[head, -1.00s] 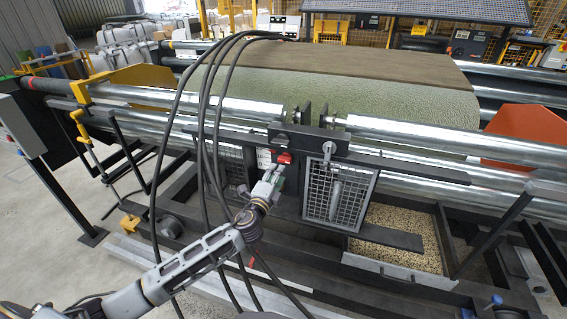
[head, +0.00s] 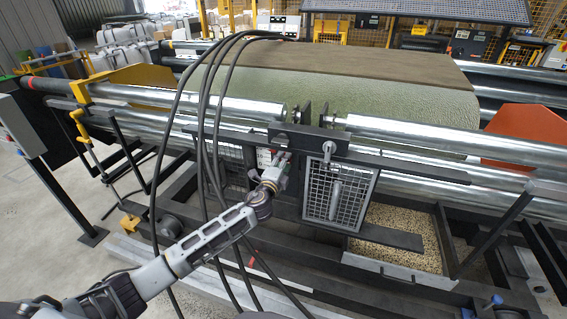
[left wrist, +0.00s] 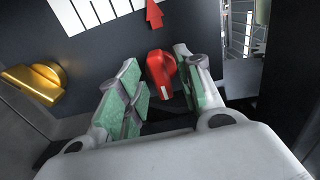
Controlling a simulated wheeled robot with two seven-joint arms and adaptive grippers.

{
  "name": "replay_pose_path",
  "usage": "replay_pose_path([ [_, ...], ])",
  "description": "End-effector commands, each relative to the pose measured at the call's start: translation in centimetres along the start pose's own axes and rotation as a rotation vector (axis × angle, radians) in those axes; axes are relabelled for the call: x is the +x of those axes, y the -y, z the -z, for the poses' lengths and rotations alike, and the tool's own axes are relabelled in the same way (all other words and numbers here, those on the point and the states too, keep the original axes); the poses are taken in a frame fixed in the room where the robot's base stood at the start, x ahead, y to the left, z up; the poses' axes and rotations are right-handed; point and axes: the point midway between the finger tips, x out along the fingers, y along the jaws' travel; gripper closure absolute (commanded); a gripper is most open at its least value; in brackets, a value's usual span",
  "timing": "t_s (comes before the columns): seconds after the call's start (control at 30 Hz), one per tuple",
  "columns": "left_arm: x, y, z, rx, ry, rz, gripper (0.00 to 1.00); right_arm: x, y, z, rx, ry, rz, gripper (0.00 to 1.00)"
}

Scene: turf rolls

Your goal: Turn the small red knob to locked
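The small red knob (left wrist: 160,72) shows in the left wrist view on a dark panel, with a white line along its grip. My left gripper (left wrist: 160,88) is open, with its green-padded fingers on either side of the knob. A gap shows between the left finger and the knob; the right finger is close to it, and I cannot tell if it touches. In the head view my left gripper (head: 280,160) is at the panel and hides the knob. My right gripper is not in view.
A gold knob (left wrist: 38,82) is left of the red one. Above are a white marked plate (left wrist: 95,12) and a red arrow (left wrist: 154,15). A mesh guard (head: 320,195) stands right of my left gripper. Black cables (head: 205,130) hang in front of the machine.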

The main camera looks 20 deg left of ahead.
Motion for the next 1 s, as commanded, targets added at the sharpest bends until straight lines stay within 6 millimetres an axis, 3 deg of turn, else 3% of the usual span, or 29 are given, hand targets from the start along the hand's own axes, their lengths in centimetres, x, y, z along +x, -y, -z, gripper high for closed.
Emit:
replay_pose_path([
  [0.43, 0.5, 0.0, 0.03, -0.001, 0.0, 0.0, 0.64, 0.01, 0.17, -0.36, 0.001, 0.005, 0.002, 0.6],
  [0.73, 0.49, -0.01, 0.03, 0.0, 0.0, 0.0, 1.0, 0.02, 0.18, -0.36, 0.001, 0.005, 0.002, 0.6],
  [1.0, 0.47, -0.08, 0.04, -0.008, 0.0, -0.001, 1.0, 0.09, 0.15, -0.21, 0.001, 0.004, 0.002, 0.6],
])
